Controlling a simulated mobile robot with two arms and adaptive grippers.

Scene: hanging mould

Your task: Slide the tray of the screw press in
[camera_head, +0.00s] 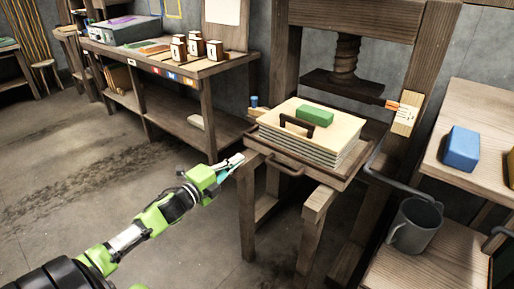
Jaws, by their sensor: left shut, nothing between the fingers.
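The wooden screw press (348,60) stands at the right of centre, with a dark screw above a raised dark platen. Its tray (341,182) sticks out toward me on a wooden stand. A stack of pale sheets with a board (340,134) on top rests on the tray, with a dark handle and a green block (315,115) on it. A dark handle (285,168) is on the tray's front edge. My left gripper (238,160) is shut and empty, to the left of the tray's front handle and apart from it. My right gripper is not in view.
A wooden workbench (228,66) with a grey case (125,29) and small boxes stands at the back left. At the right, a table holds a blue block (462,142), and a grey mug (415,226) stands lower down. The floor at the left is clear.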

